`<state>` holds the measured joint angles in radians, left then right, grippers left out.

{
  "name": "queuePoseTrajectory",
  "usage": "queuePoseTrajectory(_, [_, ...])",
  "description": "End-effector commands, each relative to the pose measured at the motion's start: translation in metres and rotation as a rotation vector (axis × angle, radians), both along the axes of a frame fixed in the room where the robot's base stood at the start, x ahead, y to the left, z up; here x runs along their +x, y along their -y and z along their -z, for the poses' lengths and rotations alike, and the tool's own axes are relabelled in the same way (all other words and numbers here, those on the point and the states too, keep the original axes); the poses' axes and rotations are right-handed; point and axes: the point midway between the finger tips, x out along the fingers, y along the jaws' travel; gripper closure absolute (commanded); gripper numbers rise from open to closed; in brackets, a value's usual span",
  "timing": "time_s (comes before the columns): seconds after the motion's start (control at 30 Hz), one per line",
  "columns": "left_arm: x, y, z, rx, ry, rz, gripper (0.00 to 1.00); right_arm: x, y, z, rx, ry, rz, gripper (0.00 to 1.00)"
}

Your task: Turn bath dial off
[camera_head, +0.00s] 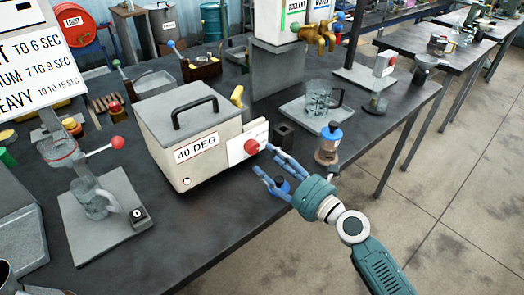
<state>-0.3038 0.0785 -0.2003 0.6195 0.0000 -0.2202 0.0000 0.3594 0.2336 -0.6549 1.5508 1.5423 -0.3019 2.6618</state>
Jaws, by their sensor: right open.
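The bath is a beige-grey box (180,120) with a black handle on its lid and a "40 DEG" label on its front. Its red dial (251,147) sits on a white plate at the right end of the box. My right gripper (264,160) reaches in from the lower right. Its blue fingers are spread and empty, with the tips close to the right of and below the dial. I cannot tell whether a fingertip touches it. Which way the dial is set is too small to tell. My left gripper is not in view.
A small bottle with a blue cap (329,143) stands just right of my fingers. A glass jug (320,98) stands on a plate behind it. A stand with a glass vessel and red knob (117,143) is left of the bath. Bare dark tabletop lies in front.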

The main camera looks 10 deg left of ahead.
Motion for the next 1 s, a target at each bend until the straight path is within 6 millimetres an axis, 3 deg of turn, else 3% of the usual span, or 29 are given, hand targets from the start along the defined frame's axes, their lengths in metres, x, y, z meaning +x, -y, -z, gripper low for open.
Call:
queuePoseTrajectory(0.3, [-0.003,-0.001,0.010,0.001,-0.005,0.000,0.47,0.033,-0.042,0.001,0.001,0.001,0.000,0.47])
queuePoseTrajectory(0.73, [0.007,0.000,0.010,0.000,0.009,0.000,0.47,0.039,-0.050,0.000,-0.001,0.001,0.000,0.47])
queuePoseTrajectory(0.97, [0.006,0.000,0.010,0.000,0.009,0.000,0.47,0.039,-0.050,0.000,0.000,0.001,0.001,0.91])
queuePoseTrajectory(1.0, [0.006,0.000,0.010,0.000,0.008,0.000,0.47,0.040,-0.050,0.000,0.000,0.001,0.001,0.91])
